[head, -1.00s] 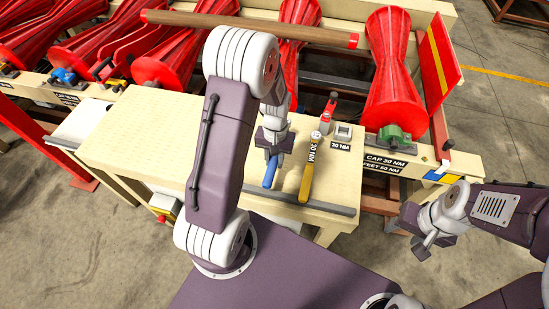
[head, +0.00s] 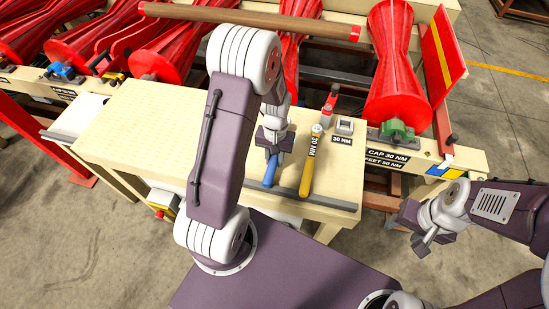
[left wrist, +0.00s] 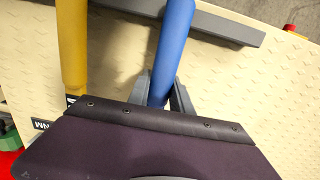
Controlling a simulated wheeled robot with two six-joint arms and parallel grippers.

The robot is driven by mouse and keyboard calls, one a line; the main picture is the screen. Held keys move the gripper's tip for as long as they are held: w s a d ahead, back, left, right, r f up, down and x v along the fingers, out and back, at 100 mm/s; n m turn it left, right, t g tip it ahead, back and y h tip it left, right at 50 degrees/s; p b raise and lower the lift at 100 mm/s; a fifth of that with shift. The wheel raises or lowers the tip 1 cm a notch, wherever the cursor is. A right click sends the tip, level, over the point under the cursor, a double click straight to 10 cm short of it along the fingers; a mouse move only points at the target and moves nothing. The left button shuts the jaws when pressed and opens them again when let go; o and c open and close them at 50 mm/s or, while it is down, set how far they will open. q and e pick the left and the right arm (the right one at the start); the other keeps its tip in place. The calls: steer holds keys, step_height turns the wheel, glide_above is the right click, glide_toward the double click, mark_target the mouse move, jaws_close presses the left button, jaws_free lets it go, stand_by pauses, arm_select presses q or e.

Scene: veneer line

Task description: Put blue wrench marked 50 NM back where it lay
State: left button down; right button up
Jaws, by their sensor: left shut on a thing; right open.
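The blue wrench (head: 270,172) is on the pale bench, its blue handle pointing toward the bench's front edge. My left gripper (head: 269,150) is shut on it, low over the bench. The blue handle (left wrist: 172,45) also shows between the fingers in the left wrist view; the rest of the wrench and its marking are hidden. A yellow wrench (head: 307,172) marked 30 NM lies just right of it, apart from it. My right gripper (head: 421,245) is open and empty, off the bench at the right.
The bench top (head: 140,130) is clear on the left. A grey strip (head: 325,201) runs along its front edge. Red rollers (head: 391,70) and a wooden bar (head: 250,22) stand behind.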

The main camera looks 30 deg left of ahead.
arm_select(q)
steer(key=shift+f, duration=0.35)
steer(key=c, duration=1.1)
jaws_free()
steer(key=shift+s, duration=0.1)
step_height(320, 180, up, 8)
steer(key=p, duration=0.7)
steer(key=shift+r, duration=0.1)
